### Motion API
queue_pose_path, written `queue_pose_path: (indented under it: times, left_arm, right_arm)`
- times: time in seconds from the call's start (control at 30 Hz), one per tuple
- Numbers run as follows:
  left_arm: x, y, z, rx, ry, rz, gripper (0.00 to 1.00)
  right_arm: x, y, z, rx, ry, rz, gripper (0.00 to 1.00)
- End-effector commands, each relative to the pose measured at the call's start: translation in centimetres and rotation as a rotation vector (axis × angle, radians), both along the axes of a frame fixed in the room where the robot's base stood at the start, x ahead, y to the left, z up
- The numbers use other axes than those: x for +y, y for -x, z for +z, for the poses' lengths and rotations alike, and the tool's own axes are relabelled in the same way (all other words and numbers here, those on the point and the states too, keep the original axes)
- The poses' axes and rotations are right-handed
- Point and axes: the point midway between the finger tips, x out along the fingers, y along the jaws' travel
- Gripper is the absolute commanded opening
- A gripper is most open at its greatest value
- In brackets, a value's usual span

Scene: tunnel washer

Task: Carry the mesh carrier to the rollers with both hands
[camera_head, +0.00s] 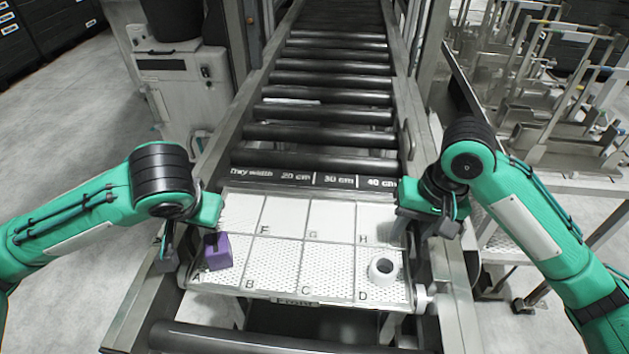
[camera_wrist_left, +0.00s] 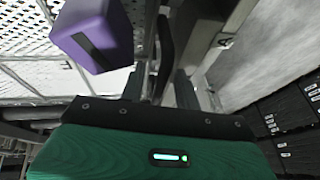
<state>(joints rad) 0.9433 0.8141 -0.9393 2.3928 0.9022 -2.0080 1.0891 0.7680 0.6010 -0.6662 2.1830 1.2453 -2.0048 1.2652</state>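The mesh carrier (camera_head: 325,262) is a flat white perforated tray with lettered cells, lying level between the side rails at the near end of the roller track. A purple block (camera_head: 217,252) with a dark slot stands in cell A; it also shows in the left wrist view (camera_wrist_left: 95,38). A white ring-like piece (camera_head: 383,268) stands in cell D. My left gripper (camera_head: 188,240) is at the carrier's left edge, fingers apart. My right gripper (camera_head: 426,222) is at its right edge, fingers apart. Whether either touches the carrier is unclear.
The dark rollers (camera_head: 325,110) run away behind the carrier, past a strip marked with tray widths (camera_head: 312,177). A white machine (camera_head: 172,85) stands at the left. Metal racks (camera_head: 560,90) stand at the right. Another roller (camera_head: 270,340) lies in front.

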Motion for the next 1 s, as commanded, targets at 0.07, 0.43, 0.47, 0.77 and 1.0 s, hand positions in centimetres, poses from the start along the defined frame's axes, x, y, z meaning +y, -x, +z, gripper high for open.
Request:
queue_pose_path:
  times: [0.07,0.43,0.47,0.77,1.0]
  left_arm:
    - [0.0,0.0,0.0,0.0,-0.001,0.0,0.32]
    - [0.0,0.2,0.7,-0.003,-0.001,0.001,0.32]
    - [-0.1,0.2,0.9,-0.003,-0.002,0.0,0.32]
    - [-0.5,1.4,3.5,-0.005,-0.001,0.0,0.32]
    - [-0.9,2.4,5.9,-0.005,-0.001,0.001,0.32]
  right_arm:
    - [0.0,0.0,0.0,0.0,0.001,0.0,0.32]
    - [-0.1,0.0,0.0,-0.001,0.001,-0.001,0.32]
    - [-0.1,0.0,0.0,-0.001,0.002,-0.001,0.32]
    - [-0.1,0.0,0.0,-0.001,0.002,-0.001,0.32]
    - [-0.1,0.0,0.0,-0.001,0.002,-0.001,0.32]
